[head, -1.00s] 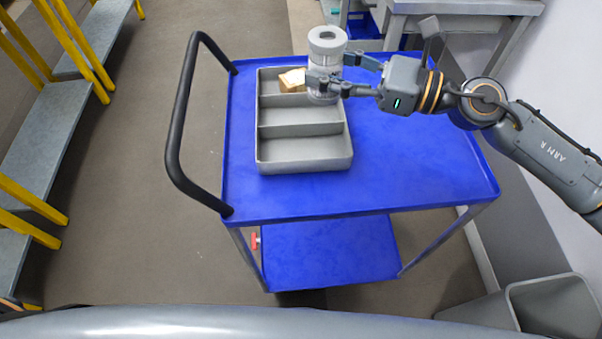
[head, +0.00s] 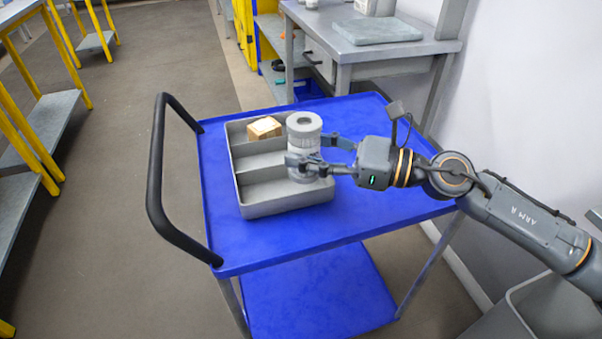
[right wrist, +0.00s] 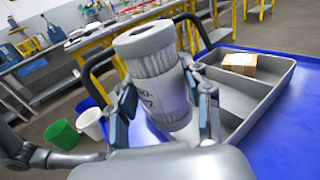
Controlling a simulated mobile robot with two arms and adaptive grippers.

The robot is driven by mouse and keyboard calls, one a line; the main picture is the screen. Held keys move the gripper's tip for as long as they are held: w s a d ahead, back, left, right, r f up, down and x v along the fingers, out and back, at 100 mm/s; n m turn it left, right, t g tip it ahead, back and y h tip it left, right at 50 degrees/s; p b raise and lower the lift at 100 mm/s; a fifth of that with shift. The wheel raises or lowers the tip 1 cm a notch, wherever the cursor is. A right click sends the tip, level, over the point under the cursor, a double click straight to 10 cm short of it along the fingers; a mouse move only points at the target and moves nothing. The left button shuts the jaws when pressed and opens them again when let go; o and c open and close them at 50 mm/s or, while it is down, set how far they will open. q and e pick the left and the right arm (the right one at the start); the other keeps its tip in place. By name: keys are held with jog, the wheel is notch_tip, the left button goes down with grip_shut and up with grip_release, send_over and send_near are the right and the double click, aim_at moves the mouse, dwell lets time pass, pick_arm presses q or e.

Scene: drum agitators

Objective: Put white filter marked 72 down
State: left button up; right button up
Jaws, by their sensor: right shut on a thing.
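The white filter (head: 304,131) is a ribbed cylinder with a round hole in its grey top. My right gripper (head: 318,163) is shut around its lower part and holds it nearly upright. In the head view it overlaps the right side of the grey three-compartment tray (head: 283,210); its height above the tray is unclear. In the right wrist view the filter (right wrist: 155,70) leans in the picture between the fingers, with a partly readable dark mark ending in 2. The tray (right wrist: 262,112) lies to its right there. My left gripper is out of view.
The tray stands on a blue cart (head: 350,225) with a black handle (head: 158,180). A tan box (head: 264,128) sits in its back compartment. Cart top is free right of and in front of the tray. A grey table (head: 365,45) stands behind.

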jog(key=w+f, duration=0.1)
jog(key=f, duration=0.1)
jog(key=w+f, duration=0.1)
jog(key=w, duration=0.1)
jog(key=shift+a+f+b, duration=0.4)
notch_tip(320, 180, down, 2)
jog(key=shift+w+a+f+b, duration=0.1)
jog(key=shift+f+b, duration=0.15)
jog(key=shift+b, duration=0.1)
jog(key=shift+f, duration=0.45)
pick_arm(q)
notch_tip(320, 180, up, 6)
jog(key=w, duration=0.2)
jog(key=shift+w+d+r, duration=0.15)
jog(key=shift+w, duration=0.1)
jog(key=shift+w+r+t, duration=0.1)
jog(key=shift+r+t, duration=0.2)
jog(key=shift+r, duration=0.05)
pick_arm(e)
jog(key=shift+f, duration=0.1)
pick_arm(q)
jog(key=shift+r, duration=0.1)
pick_arm(e)
jog(key=o, duration=1.2)
jog(key=shift+c, duration=0.2)
